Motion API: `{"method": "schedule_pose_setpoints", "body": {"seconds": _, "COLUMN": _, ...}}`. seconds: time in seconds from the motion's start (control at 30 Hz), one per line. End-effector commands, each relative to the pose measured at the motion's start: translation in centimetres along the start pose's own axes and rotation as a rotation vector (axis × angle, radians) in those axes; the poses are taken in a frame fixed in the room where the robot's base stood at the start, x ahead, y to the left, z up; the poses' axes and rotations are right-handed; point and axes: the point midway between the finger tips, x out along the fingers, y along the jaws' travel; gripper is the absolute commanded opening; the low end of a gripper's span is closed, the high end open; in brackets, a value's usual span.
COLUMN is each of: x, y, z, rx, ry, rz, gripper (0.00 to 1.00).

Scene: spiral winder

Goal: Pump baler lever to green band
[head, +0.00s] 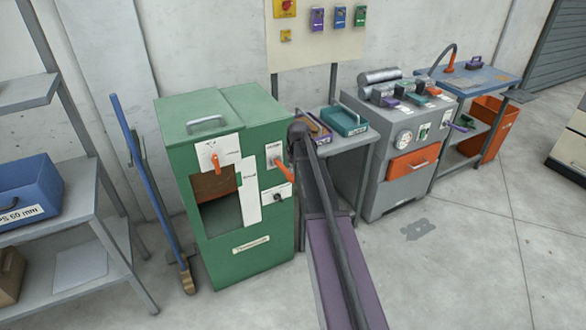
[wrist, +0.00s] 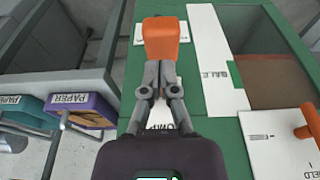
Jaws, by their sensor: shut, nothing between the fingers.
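The green baler (head: 210,262) stands left of centre in the head view. Its orange pump lever (head: 284,170) sticks out of a white plate at the front right. In the wrist view the lever's orange end (wrist: 165,38) is just beyond the fingertips. My gripper (wrist: 158,70) is shut and empty, its tips at or very near the lever; I cannot tell if they touch. A white strip marked BALE (wrist: 212,55) has a small green patch beside its lettering. A second orange lever (wrist: 307,122) sits on a plate marked SHIELD, partly cut off. The gripper is unclear in the head view.
A blue-handled broom (head: 143,175) leans left of the baler, near a grey shelf (head: 30,92). A small table with trays (head: 344,121) and a grey machine (head: 372,150) stand to the right.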

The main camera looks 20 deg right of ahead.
Motion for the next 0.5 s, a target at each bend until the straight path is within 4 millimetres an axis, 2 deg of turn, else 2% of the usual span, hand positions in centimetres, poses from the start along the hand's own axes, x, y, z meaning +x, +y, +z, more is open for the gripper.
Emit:
{"method": "schedule_pose_setpoints", "body": {"seconds": 0.13, "x": 0.88, "y": 0.0, "z": 0.33, "rx": 0.0, "ry": 0.0, "rz": 0.0, "gripper": 0.0}}
{"method": "schedule_pose_setpoints", "body": {"seconds": 0.5, "x": 1.1, "y": -0.01, "z": 0.42, "rx": 0.0, "ry": 0.0, "rz": 0.0, "gripper": 0.0}}
